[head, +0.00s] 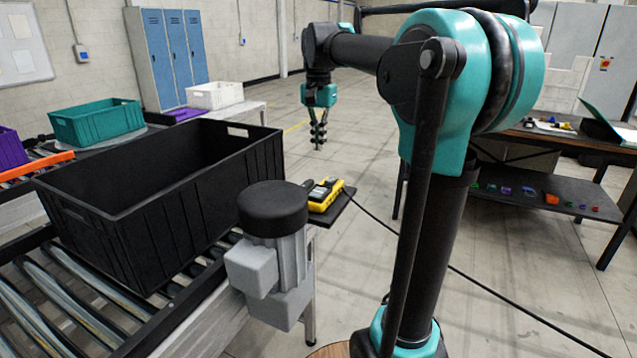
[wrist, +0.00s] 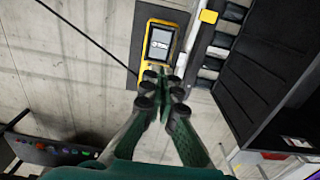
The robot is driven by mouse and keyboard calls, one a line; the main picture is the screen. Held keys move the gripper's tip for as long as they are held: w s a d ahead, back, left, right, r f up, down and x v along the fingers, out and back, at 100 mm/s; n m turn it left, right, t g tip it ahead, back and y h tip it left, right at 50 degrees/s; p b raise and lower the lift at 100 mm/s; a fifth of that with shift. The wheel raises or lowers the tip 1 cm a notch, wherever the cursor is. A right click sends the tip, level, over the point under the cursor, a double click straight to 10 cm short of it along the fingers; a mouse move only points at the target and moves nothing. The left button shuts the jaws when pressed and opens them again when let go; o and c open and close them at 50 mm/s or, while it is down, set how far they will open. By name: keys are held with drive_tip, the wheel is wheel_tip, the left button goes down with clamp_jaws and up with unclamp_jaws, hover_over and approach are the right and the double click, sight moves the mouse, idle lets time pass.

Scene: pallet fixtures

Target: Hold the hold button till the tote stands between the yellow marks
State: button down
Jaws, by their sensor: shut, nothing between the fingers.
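A large black tote (head: 150,215) stands on the roller conveyor in the head view; part of it shows at the right in the wrist view (wrist: 262,60). A yellow control unit (head: 325,195) lies on a small dark shelf beside the conveyor. In the wrist view, the control unit (wrist: 146,75) shows a lit screen, and my fingertips cover its lower part. No button can be made out. My gripper (head: 319,142) is shut and empty, pointing down; contact with the unit cannot be told. One yellow mark (wrist: 208,16) shows on the conveyor edge, close to the tote.
A grey motor with a black cap (head: 272,210) stands by the conveyor. A black cable (head: 450,265) runs from the unit across the floor. Teal (head: 97,122) and white (head: 214,95) crates stand behind. A workbench (head: 545,135) with small parts is at right.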

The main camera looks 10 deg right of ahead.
wheel_tip(320, 180, down, 13)
drive_tip(key=shift+r, duration=0.15)
idle(0.4)
drive_tip(key=shift+f, duration=0.5)
drive_tip(key=shift+s+f, duration=0.15)
drive_tip(key=shift+f, duration=0.35)
idle(0.5)
wheel_tip(320, 180, up, 14)
drive_tip(key=shift+r, duration=0.15)
idle(0.5)
